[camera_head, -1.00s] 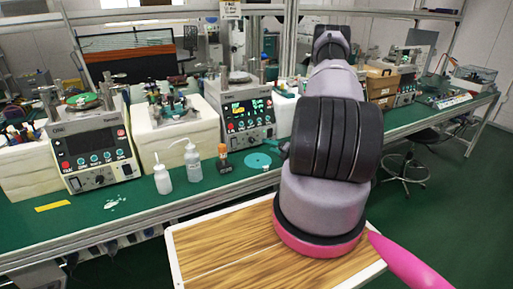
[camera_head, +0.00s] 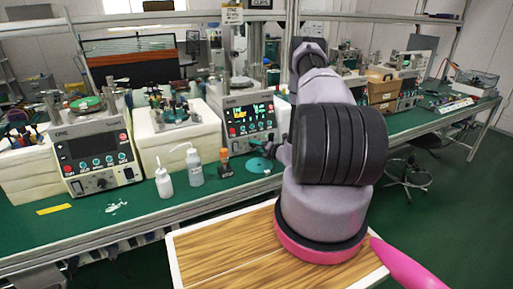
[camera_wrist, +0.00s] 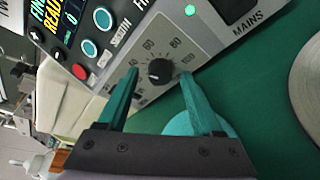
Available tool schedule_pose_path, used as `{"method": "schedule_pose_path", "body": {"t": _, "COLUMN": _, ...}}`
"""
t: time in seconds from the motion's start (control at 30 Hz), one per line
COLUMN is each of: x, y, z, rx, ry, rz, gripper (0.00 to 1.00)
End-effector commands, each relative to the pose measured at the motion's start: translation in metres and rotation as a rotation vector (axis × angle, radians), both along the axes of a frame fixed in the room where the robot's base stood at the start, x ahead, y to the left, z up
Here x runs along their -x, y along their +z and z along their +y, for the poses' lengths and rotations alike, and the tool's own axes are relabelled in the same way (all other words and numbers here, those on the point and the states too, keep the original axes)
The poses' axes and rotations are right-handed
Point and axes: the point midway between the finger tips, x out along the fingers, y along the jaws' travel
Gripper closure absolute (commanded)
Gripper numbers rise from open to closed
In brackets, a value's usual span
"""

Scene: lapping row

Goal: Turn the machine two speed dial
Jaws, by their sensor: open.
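The speed dial (camera_wrist: 160,70) is a black round knob with a pale mark, on a grey panel with a printed number scale, in the wrist view. My gripper (camera_wrist: 159,74) is open, its two teal fingers reaching toward the panel on either side of the dial. The knob shows between the fingertips; whether they touch it I cannot tell. In the head view my arm reaches to the second machine (camera_head: 248,113), a grey box with a lit display, and my gripper's fingers are small and partly hidden by the arm.
A teal disc (camera_head: 257,166), an orange-capped bottle (camera_head: 225,165) and white bottles (camera_head: 194,169) stand near on the green bench (camera_head: 160,215). Another machine (camera_head: 95,155) is left.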

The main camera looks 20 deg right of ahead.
Motion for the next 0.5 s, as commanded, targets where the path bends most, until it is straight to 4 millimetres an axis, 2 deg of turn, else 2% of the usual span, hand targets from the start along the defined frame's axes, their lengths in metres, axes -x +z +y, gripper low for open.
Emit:
{"method": "schedule_pose_path", "body": {"t": 0.07, "x": 0.0002, "y": 0.0000, "z": 0.0000, "rx": 0.000, "ry": 0.000, "rz": 0.000, "gripper": 0.33}}
{"method": "schedule_pose_path", "body": {"t": 0.1, "x": 0.0002, "y": 0.0000, "z": 0.0000, "rx": 0.000, "ry": 0.000, "rz": 0.000, "gripper": 0.41}}
{"method": "schedule_pose_path", "body": {"t": 0.17, "x": 0.0003, "y": 0.0000, "z": 0.0000, "rx": 0.000, "ry": 0.000, "rz": 0.000, "gripper": 0.64}}
{"method": "schedule_pose_path", "body": {"t": 0.2, "x": 0.0003, "y": 0.0000, "z": 0.0000, "rx": 0.000, "ry": 0.000, "rz": 0.000, "gripper": 0.79}}
{"method": "schedule_pose_path", "body": {"t": 0.27, "x": 0.0004, "y": 0.0000, "z": 0.0000, "rx": 0.000, "ry": 0.000, "rz": 0.000, "gripper": 1.00}}
{"method": "schedule_pose_path", "body": {"t": 0.5, "x": 0.0005, "y": -0.0001, "z": -0.0005, "rx": -0.011, "ry": -0.001, "rz": 0.001, "gripper": 1.00}}
